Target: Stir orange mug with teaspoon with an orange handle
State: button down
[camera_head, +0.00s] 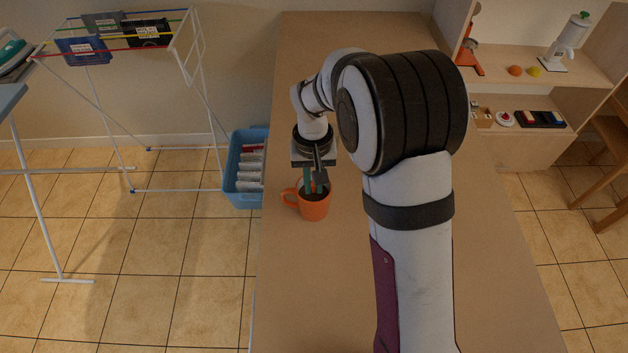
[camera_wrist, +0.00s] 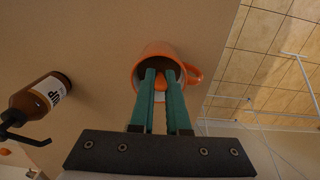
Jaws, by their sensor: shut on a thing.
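The orange mug (camera_head: 316,208) stands upright near the left edge of the table, its handle pointing left. In the wrist view the mug (camera_wrist: 152,49) opens toward the camera beyond the fingertips. My gripper (camera_head: 316,189) points down over the mug's mouth. In the wrist view its green fingers (camera_wrist: 161,76) are shut on the orange handle of the teaspoon (camera_wrist: 161,79). The spoon's lower end and bowl are hidden by the fingers and the mug, so I cannot tell how deep it sits.
A brown bottle with a black pump (camera_wrist: 38,98) lies in the wrist view to the left of the mug; my arm hides it in the head view. A blue crate (camera_head: 243,185) stands beyond the table's left edge, near a drying rack (camera_head: 193,50). Shelves (camera_head: 545,70) stand at right.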

notch_tip(320, 180, up, 9)
jog(key=s, duration=0.1)
jog(key=shift+s, duration=0.4)
jog(key=shift+f, duration=0.1)
dwell(0.5)
notch_tip(320, 180, up, 3)
jog(key=shift+r, duration=0.1)
dwell(0.7)
